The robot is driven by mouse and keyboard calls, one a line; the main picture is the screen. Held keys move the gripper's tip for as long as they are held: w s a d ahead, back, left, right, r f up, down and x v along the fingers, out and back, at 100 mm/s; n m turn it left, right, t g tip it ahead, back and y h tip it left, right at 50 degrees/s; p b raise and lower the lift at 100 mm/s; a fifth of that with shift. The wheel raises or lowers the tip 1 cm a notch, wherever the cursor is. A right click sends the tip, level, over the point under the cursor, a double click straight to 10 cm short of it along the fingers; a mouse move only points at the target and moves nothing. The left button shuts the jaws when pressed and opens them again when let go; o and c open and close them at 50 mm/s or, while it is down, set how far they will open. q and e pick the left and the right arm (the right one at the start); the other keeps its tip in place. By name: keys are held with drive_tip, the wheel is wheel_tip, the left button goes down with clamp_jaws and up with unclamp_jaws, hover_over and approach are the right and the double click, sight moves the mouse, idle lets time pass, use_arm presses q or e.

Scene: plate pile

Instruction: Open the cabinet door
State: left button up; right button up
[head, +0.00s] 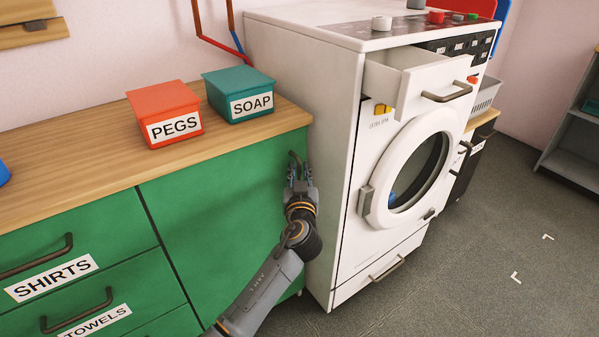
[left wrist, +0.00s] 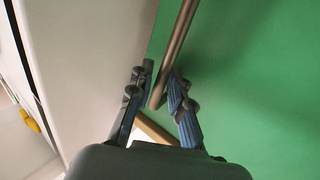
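The cabinet door (head: 220,205) is a plain green panel below the wooden worktop, and it looks shut. Its dark bar handle (head: 294,158) is upright near the door's right edge. My left gripper (head: 301,182) is at the handle, partly covering it. In the left wrist view the handle (left wrist: 176,48) runs down between the two fingers of the left gripper (left wrist: 160,76), which are apart. The fingers do not look closed on the bar; whether one touches it I cannot tell. The right gripper is not in view.
A white washing machine (head: 335,130) stands close to the right of the door, its top drawer (head: 415,80) pulled out. Red PEGS (head: 165,112) and teal SOAP (head: 240,92) boxes sit on the worktop (head: 70,140). Green SHIRTS and TOWELS drawers are left. Floor at right is clear.

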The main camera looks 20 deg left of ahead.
use_arm(q)
drive_tip(key=shift+c, duration=0.2)
clamp_jaws()
